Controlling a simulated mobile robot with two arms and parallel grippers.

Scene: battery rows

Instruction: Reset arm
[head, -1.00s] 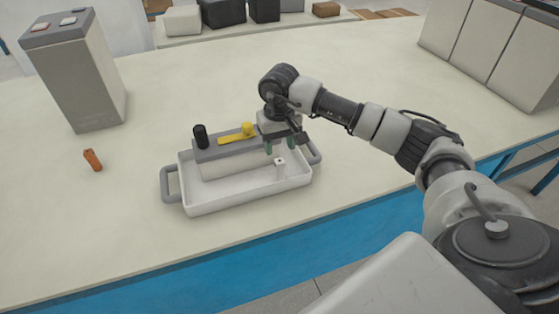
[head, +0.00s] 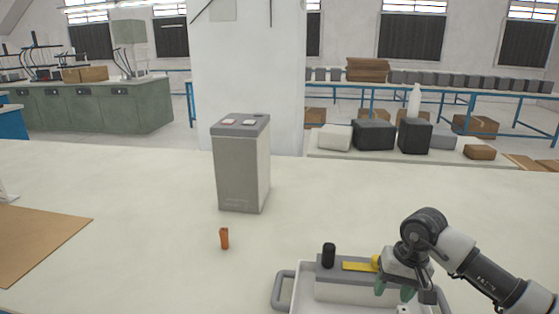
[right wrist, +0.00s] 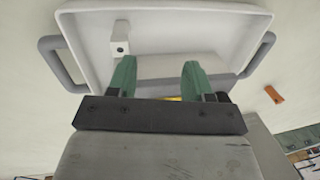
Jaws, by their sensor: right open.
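My right gripper (head: 395,291) is over the white tray at the lower right of the head view. Its green fingers (right wrist: 158,75) are apart and empty in the right wrist view. The tray (right wrist: 215,18) has grey side handles. It holds a grey-topped block (head: 326,268) with a black cylinder (head: 329,255) and a yellow piece (head: 358,266) on top. A small white block with a dark spot (right wrist: 119,46) sits in the tray, apart from the fingers. My left gripper is not in view.
A brown sheet (head: 38,240) lies at the left. Black boxes (head: 374,135) stand at the back right. The table between is clear.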

